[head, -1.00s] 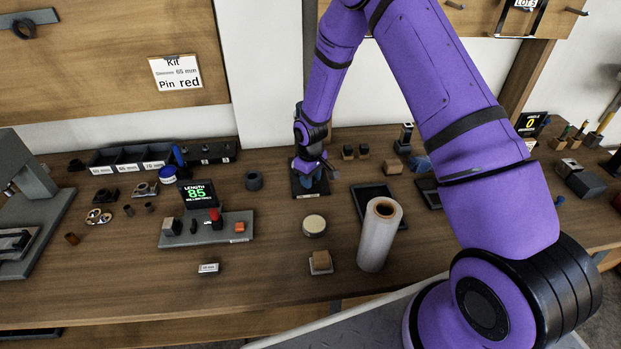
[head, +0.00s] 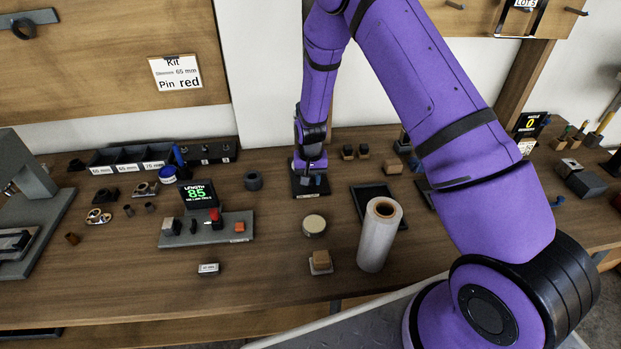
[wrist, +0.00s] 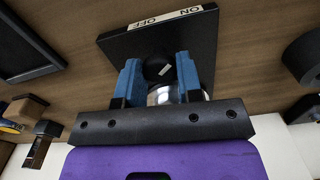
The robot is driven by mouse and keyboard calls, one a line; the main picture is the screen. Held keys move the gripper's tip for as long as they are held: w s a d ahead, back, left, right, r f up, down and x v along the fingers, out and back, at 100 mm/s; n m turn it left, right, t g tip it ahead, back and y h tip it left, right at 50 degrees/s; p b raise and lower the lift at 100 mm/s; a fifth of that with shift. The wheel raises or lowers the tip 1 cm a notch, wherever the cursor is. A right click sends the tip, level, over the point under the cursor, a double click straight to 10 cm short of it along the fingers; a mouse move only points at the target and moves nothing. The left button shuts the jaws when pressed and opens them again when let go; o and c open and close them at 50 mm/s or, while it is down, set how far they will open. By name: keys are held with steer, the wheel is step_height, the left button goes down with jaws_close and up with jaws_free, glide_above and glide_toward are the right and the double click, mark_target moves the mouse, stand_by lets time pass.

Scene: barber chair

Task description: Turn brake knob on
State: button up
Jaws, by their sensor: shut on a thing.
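The brake knob (wrist: 158,68) is a round black knob with a small white mark, on a silver collar. It stands on a dark square plate (wrist: 125,47) with a white label (wrist: 165,18) reading ON and OFF. My gripper (wrist: 159,65) has its two blue fingers on either side of the knob and is shut on it. In the head view the same plate (head: 301,190) lies on the bench under my gripper (head: 311,180), which mostly hides the knob. The knob's exact angle is hard to read.
A black tray (head: 373,202) and a pale roll (head: 380,235) stand to the right of the plate.

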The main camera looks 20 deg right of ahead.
steer(key=m, duration=0.4)
steer(key=shift+m, duration=1.9)
steer(key=o, duration=0.9)
step_height(320, 180, up, 11)
steer(key=shift+f, duration=0.1)
